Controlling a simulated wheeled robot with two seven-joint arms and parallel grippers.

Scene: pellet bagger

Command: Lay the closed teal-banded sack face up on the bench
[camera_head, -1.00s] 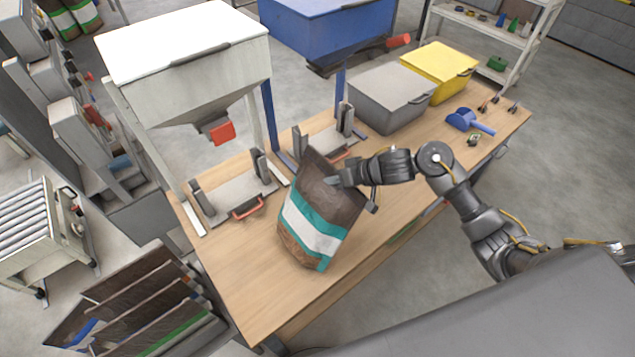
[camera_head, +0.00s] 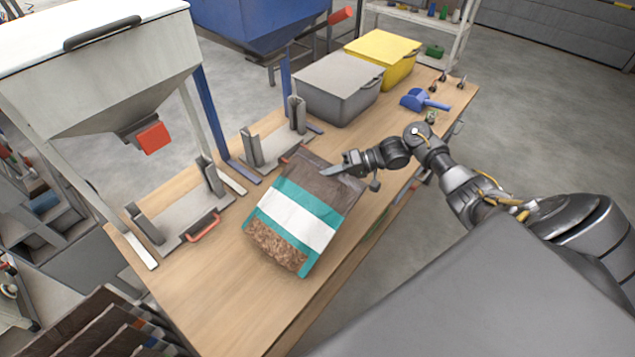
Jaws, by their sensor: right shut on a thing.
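The teal-banded sack (camera_head: 302,215) is brown with a white stripe between two teal bands and a patch of brown pellets showing at its lower end. It leans far back over the wooden bench (camera_head: 190,285), its banded face turned upward and towards me. I cannot tell whether its back lies fully flat on the bench. Its top end points away, and its top looks closed. My right gripper (camera_head: 336,171) is shut on the sack's upper right edge. My left gripper is out of view.
Two sack stands (camera_head: 185,221) (camera_head: 273,137) with upright posts are beyond the sack, below a white hopper (camera_head: 110,70) and a blue hopper (camera_head: 255,25). A grey bin (camera_head: 335,88), yellow bin (camera_head: 385,55) and blue scoop (camera_head: 420,101) are at the far end. The near bench is clear.

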